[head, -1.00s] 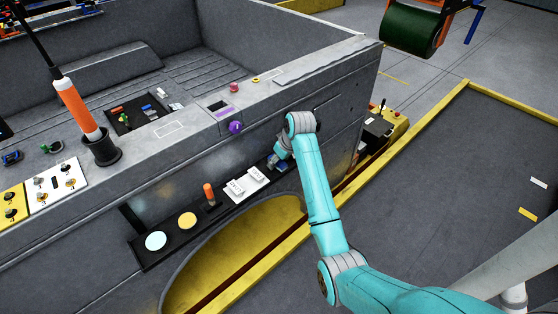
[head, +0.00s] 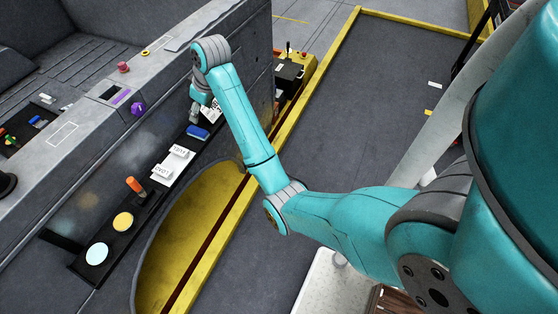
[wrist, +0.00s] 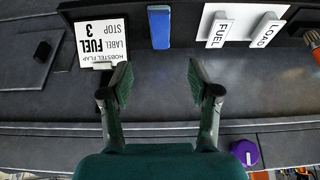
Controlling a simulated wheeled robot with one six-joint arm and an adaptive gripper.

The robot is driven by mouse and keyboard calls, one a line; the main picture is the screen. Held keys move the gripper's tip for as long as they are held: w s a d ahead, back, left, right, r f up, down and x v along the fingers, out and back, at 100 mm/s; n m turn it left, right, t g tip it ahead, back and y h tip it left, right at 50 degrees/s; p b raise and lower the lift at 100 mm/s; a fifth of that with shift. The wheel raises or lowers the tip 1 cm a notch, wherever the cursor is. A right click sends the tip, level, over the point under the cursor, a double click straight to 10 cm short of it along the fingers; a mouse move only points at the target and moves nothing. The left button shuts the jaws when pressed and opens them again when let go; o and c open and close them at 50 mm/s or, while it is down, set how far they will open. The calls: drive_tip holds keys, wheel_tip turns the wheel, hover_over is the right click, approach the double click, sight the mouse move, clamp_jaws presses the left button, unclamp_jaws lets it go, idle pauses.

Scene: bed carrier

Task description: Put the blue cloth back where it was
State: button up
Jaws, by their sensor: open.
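A small blue oblong item (head: 197,132), the only clearly blue cloth-like thing in reach, lies on the black shelf (head: 148,208) along the grey side panel. My gripper (head: 194,112) is above the shelf's far end, beside the blue item. In the wrist view my gripper (wrist: 161,82) has its fingers spread with nothing between them, and the blue item is beyond the fingertips, apart from them.
A white FUEL label card (wrist: 103,42) lies left of the blue item in the wrist view. White FUEL (wrist: 219,30) and LOAD (wrist: 267,30) blocks stand to its right. An orange-handled tool (head: 135,186), yellow disc (head: 122,221) and pale disc (head: 97,253) follow. A purple knob (wrist: 245,152) juts out.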

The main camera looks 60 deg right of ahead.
approach(203, 136)
wheel_tip(203, 136, down, 5)
drive_tip(key=a, duration=0.3)
drive_tip(key=s+a+f+t, duration=0.2)
drive_tip(key=s+a+f, duration=0.1)
drive_tip(key=a+f, duration=0.25)
drive_tip(key=s+a+f+m+t+h, duration=0.1)
drive_tip(key=s+a+f, duration=0.3)
drive_tip(key=s, duration=0.2)
drive_tip(key=s+a+f+t, duration=0.2)
drive_tip(key=s+a+f, duration=0.2)
drive_tip(key=s, duration=0.2)
drive_tip(key=s+a+r+t, duration=0.1)
drive_tip(key=s+a+r, duration=0.15)
drive_tip(key=s, duration=0.55)
drive_tip(key=s+a+r+t, duration=0.1)
drive_tip(key=s+a+r, duration=0.1)
drive_tip(key=s+a, duration=0.35)
drive_tip(key=s+a+r+t, duration=0.1)
drive_tip(key=s+r+t, duration=0.2)
drive_tip(key=s+r, duration=0.9)
drive_tip(key=shift+s+r+n+y, duration=0.3)
drive_tip(key=shift+s+r+y, duration=0.1)
drive_tip(key=shift+s, duration=0.8)
